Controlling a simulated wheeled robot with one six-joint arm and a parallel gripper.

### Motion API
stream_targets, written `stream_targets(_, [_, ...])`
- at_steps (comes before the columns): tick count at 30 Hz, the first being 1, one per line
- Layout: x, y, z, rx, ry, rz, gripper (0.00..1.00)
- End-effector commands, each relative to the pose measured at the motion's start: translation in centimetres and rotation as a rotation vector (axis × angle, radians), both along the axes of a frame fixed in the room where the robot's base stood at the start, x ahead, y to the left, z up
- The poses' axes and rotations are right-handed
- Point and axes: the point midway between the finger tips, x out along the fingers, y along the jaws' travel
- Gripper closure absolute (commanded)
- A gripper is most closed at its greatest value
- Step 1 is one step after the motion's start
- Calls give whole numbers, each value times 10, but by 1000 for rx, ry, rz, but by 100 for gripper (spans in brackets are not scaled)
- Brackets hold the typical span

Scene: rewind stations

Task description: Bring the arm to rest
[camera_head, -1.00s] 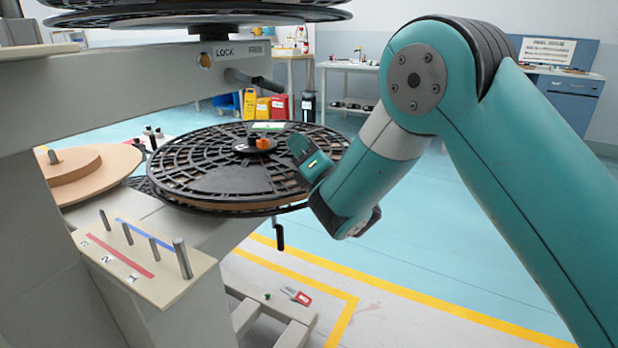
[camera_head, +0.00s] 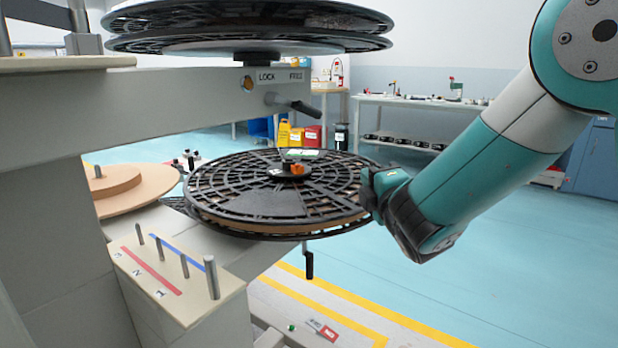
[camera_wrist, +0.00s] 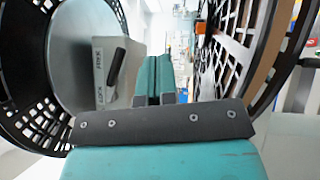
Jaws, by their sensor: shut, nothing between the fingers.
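My gripper (camera_head: 370,190) is at the end of my teal arm, at the right rim of the lower black reel (camera_head: 250,200) in the head view. I cannot tell whether it touches the rim. In the wrist view my gripper's teal fingers (camera_wrist: 154,78) are together with nothing between them. The lower reel stands to their right in that view. The upper reel (camera_wrist: 30,80) and the grey arm with the LOCK/FREE label (camera_wrist: 105,70) are to their left.
A peg block (camera_head: 170,280) with several metal pegs stands at front left. A brown disc (camera_head: 135,190) lies behind it. A crank handle (camera_head: 308,260) hangs below the lower reel. The floor at right is clear up to a bench (camera_head: 420,103).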

Motion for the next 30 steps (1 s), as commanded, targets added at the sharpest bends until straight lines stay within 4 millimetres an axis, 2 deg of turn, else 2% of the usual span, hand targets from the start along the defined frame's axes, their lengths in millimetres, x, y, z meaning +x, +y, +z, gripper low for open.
stream_targets(1, [-7,-11,0,137,128,-28,100])
stream_targets(5, [-41,-23,-19,483,495,-95,100])
stream_targets(8, [-84,-20,-34,711,779,-155,100])
stream_targets(12, [-162,-8,-48,937,1163,-262,100])
stream_targets(18, [-267,1,-52,1043,1564,-443,100])
stream_targets(24, [-357,-6,-47,1003,1828,-643,100])
stream_targets(25, [-361,-7,-36,997,1842,-661,100])
stream_targets(27, [-358,-6,-13,998,1838,-657,100])
stream_targets(30, [-358,-6,11,998,1838,-656,100])
